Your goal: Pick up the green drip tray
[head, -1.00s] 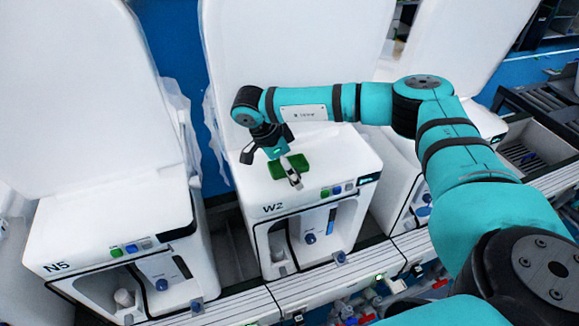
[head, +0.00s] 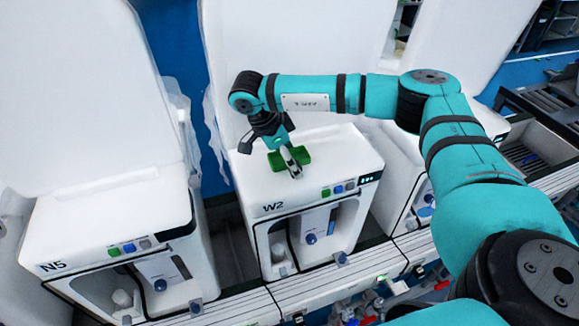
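The green drip tray (head: 304,154) is over the white top of the unit marked W2. My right gripper (head: 292,164) comes down on it from above, with its grey fingers across the tray's middle. The fingers appear shut on the tray, and they hide its centre; green shows on both sides of them. The tray seems to be held a little above the top, though the gap is hard to judge. My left gripper is not in view.
The W2 unit (head: 345,150) has a tall white panel (head: 290,40) behind it. The N5 unit (head: 90,225) stands to the left, with a dark gap between. Another white unit is to the right, partly behind my arm. A rail (head: 335,283) runs along the front.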

